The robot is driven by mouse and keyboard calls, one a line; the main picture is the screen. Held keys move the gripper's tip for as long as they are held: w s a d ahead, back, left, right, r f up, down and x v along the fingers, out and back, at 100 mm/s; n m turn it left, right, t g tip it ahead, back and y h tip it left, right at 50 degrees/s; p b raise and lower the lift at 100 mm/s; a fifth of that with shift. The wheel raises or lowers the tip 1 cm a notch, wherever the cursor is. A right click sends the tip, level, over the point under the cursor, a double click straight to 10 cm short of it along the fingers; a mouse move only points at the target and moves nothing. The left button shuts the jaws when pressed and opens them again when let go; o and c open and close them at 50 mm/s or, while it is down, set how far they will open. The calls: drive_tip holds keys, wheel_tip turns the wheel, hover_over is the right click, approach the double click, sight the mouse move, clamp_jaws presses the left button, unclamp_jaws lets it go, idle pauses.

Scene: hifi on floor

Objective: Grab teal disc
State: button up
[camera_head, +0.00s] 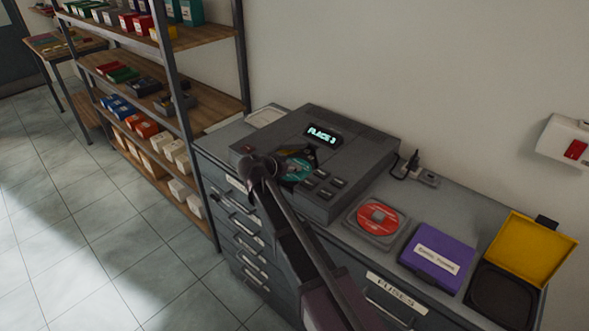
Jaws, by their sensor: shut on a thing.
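The teal disc (295,170) is on top of the dark grey hifi player (345,165), left of its buttons and below its lit display. My arm reaches up from the bottom, and my gripper (287,173) is at the disc's left side, shut on it. The arm's end hides part of the disc and most of the fingers. I cannot tell whether the disc still rests in the player or is lifted a little.
The player stands on a grey drawer cabinet (232,140). To its right are a red disc (377,218) in a tray, a purple case (438,258) and an open yellow and black case (527,250). A shelf rack (205,105) stands left. A cable and socket (422,175) lie behind.

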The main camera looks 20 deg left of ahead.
drive_tip(key=shift+r, duration=0.15)
wheel_tip(320, 180, up, 4)
drive_tip(key=p, duration=0.3)
drive_tip(key=shift+f+p, duration=0.25)
drive_tip(key=shift+p, duration=0.15)
drive_tip(key=s+a, duration=0.3)
drive_tip(key=s, duration=0.4)
drive_tip(key=s+a+r+p, duration=0.1)
drive_tip(key=s+a, duration=0.2)
drive_tip(key=s, duration=0.4)
drive_tip(key=shift+s, duration=0.4)
